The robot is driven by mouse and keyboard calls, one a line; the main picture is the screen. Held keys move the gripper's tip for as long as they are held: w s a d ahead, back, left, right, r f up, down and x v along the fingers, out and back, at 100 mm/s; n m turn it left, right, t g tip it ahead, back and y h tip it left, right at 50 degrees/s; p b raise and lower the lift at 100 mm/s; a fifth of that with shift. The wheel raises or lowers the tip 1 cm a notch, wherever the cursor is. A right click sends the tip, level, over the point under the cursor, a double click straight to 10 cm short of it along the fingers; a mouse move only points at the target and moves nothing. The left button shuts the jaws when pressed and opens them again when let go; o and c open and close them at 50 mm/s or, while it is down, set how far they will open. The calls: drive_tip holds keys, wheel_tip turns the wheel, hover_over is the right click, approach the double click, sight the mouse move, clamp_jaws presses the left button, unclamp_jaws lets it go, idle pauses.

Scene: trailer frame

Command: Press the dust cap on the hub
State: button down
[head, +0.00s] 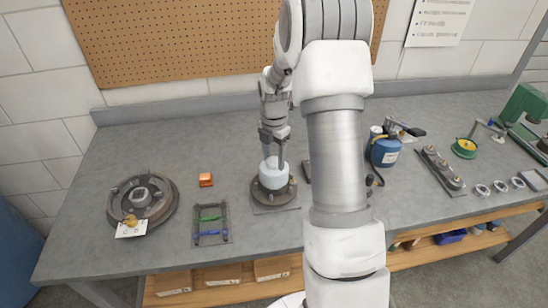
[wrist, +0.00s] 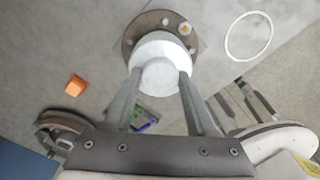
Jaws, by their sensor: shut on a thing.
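The hub (head: 286,195) is a dark round flange with studs, standing on the bench below my gripper. In the wrist view its rim (wrist: 131,44) shows around a white round piece. That white piece (head: 272,177), which looks like the dust cap, sits over the hub's middle and appears upright. It also shows in the wrist view (wrist: 160,48), with a narrower round part towards me. My gripper (head: 273,157) is directly above the hub, its two fingers shut on the sides of the white piece. Whether the white piece is fully seated is hidden.
Left of the hub are an orange block (head: 205,180), a small rack (head: 211,232) with green and blue bars, and a tagged drum (head: 162,211). To the right stand a blue canister (head: 385,153) and a plate with round parts (head: 440,172). The bench behind the orange block is clear.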

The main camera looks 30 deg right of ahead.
idle(0.3)
drive_tip(key=shift+c, duration=0.6)
unclamp_jaws()
drive_tip(key=shift+o, duration=0.6)
drive_tip(key=shift+r+p, duration=2.5)
drive_tip(key=shift+r, duration=1)
clamp_jaws()
